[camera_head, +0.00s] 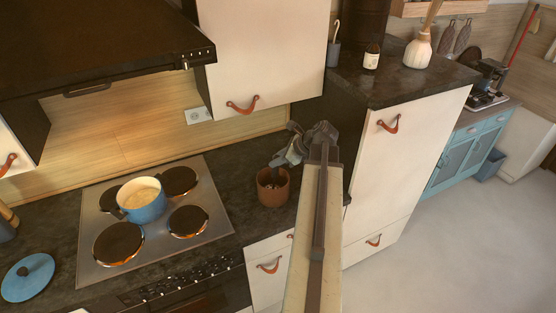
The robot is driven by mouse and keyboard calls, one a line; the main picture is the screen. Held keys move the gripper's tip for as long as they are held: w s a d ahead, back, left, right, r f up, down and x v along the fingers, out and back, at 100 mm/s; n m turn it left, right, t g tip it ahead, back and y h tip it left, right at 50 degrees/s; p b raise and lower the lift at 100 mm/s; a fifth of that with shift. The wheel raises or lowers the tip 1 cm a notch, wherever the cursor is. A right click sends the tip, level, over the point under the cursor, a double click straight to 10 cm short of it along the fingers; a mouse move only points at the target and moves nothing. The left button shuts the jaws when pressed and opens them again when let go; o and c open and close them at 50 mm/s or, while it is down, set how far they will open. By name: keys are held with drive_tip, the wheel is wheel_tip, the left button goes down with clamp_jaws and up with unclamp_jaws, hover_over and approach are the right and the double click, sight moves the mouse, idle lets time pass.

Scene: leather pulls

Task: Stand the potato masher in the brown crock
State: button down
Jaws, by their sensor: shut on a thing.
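The brown crock (273,195) stands on the dark counter, right of the hob. My gripper (287,157) is just above and behind its right rim, at the end of my arm. It is shut on a dark grey piece, seemingly the potato masher (278,162), which reaches down to the crock's mouth. Its lower end appears to be inside the opening, but the depth is hard to judge. Most of the masher is hidden or blends with the gripper, so its full shape and tilt cannot be told. Small pale bits show inside the crock.
A blue pot (143,205) sits on the hob (155,250) at left, and a blue lid (28,277) lies on the counter. A wall cupboard (265,50) hangs above. A tall cabinet (405,165) stands close on the right. The floor at lower right is clear.

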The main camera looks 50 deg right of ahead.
drive_tip(key=c, duration=1.2)
unclamp_jaws()
drive_tip(key=shift+o, duration=0.2)
drive_tip(key=o, duration=0.5)
idle(0.4)
drive_tip(key=p+v, duration=0.7)
drive_tip(key=v, duration=0.3)
drive_tip(key=shift+w, duration=0.1)
idle(0.6)
idle(0.4)
